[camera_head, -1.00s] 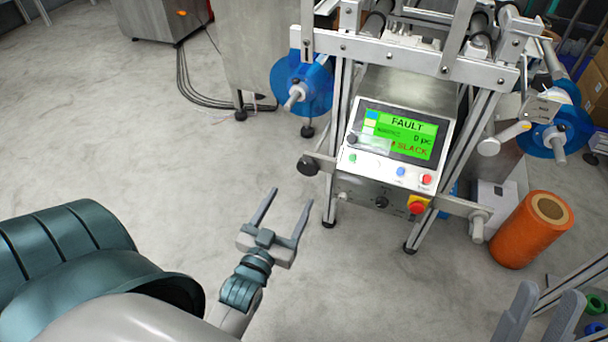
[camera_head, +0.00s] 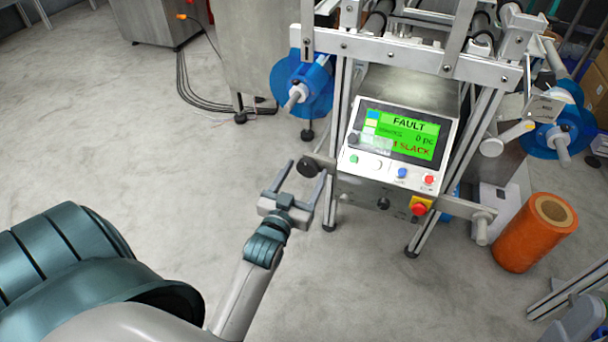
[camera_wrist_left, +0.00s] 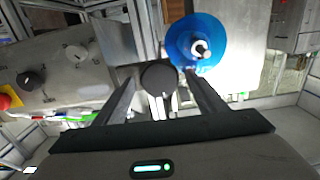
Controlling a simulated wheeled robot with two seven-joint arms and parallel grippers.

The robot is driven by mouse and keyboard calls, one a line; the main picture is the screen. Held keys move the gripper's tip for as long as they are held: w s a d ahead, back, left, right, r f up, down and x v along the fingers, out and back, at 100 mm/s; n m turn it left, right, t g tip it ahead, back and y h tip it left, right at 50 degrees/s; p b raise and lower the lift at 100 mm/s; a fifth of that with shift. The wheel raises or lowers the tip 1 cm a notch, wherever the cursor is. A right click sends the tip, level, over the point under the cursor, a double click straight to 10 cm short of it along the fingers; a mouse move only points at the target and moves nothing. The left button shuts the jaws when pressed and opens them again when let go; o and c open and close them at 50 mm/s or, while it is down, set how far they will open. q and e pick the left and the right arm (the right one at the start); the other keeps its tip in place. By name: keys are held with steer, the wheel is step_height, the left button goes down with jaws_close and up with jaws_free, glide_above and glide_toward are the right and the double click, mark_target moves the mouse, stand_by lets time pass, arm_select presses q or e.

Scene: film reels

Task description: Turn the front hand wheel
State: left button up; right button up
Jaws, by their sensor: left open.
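The front hand wheel looks to be the small dark round wheel (camera_head: 308,167) at the left front of the machine, below its screen. In the left wrist view the dark wheel (camera_wrist_left: 158,78) shows between the fingertips, with a small pale handle below it. My left gripper (camera_head: 307,169) is open and empty. Its fingertips lie on either side of the wheel in the head view; I cannot tell whether they touch it.
The machine's control panel (camera_head: 395,140) reads FAULT and SLACK. A red stop button (camera_head: 418,209) sits below it. A blue reel (camera_head: 303,85) hangs behind the wheel. An orange roll (camera_head: 537,232) stands on the floor at right.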

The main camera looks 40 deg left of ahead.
arm_select(q)
steer(key=c, duration=1.1)
steer(key=shift+o, duration=0.3)
